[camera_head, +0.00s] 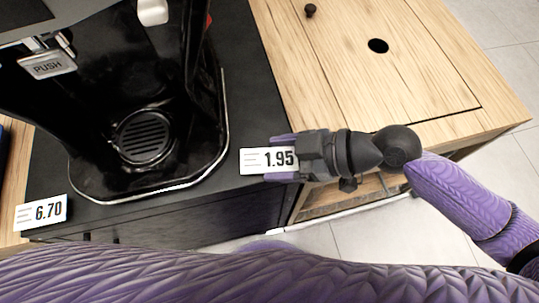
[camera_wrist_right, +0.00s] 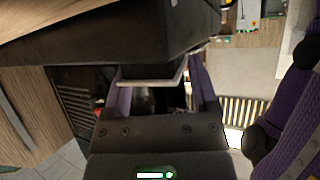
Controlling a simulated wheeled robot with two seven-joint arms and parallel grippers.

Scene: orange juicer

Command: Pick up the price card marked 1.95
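The price card marked 1.95 (camera_head: 256,161) is white with black digits and stands at the right front corner of the black counter. My right gripper (camera_head: 279,158) reaches it from the right, with one purple finger along its upper side and one along its lower side. In the right wrist view the fingers of my right gripper (camera_wrist_right: 161,95) are wide apart, and the pale-edged card (camera_wrist_right: 150,82) shows between them. Firm contact on both sides cannot be made out. My left gripper is not in view.
A black juicer (camera_head: 145,140) with a round drain grille stands on the black counter (camera_head: 245,110). Another price card, marked 6.70 (camera_head: 41,213), is at the left front edge. A wooden cabinet (camera_head: 350,70) with a round hole stands at right. Open floor lies in front.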

